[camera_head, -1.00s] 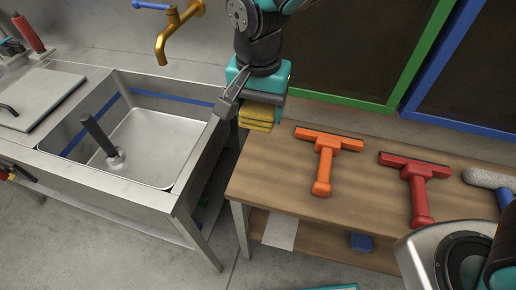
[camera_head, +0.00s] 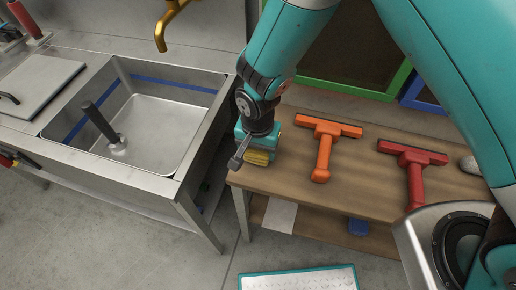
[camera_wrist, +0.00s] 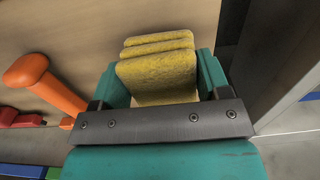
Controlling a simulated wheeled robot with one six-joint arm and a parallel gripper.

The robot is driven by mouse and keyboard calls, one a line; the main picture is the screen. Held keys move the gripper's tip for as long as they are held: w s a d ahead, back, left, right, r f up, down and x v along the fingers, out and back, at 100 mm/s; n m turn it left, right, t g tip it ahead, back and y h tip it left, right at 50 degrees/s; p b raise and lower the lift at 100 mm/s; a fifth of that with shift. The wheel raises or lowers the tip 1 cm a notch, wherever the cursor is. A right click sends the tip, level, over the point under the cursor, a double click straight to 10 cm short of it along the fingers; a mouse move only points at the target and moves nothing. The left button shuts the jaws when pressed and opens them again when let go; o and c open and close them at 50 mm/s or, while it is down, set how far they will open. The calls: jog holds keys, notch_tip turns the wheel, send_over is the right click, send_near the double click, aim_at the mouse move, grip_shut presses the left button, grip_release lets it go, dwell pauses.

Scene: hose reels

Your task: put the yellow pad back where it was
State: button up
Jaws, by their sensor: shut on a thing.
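The yellow pad (camera_head: 257,157) is held in my gripper (camera_head: 254,153), over the left end of the wooden bench. In the wrist view the pad (camera_wrist: 158,72) shows as a stack of yellow layers between the two teal fingers of my gripper (camera_wrist: 160,75), which is shut on it. The pad is at or just above the bench top; I cannot tell whether it touches. My wrist hides part of the pad in the head view.
An orange squeegee (camera_head: 324,150) and a red squeegee (camera_head: 414,175) lie on the wooden bench (camera_head: 285,185), right of my gripper. A steel sink (camera_head: 150,135) with an upright dark-handled tool (camera_head: 100,124) stands to the left, across a narrow gap. A brass tap (camera_head: 170,22) hangs above the sink.

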jog(key=shift+f, duration=0.7)
jog(key=o, duration=0.9)
jog(key=shift+f, duration=0.1)
notch_tip(320, 180, up, 13)
jog(key=b, duration=0.2)
jog(key=s+d+r+n+y, duration=0.4)
jog(key=s+d+r+n, duration=0.7)
jog(key=s+r, duration=0.3)
jog(key=v, duration=0.3)
jog(key=shift+s+d, duration=0.2)
jog(key=shift+s, duration=0.05)
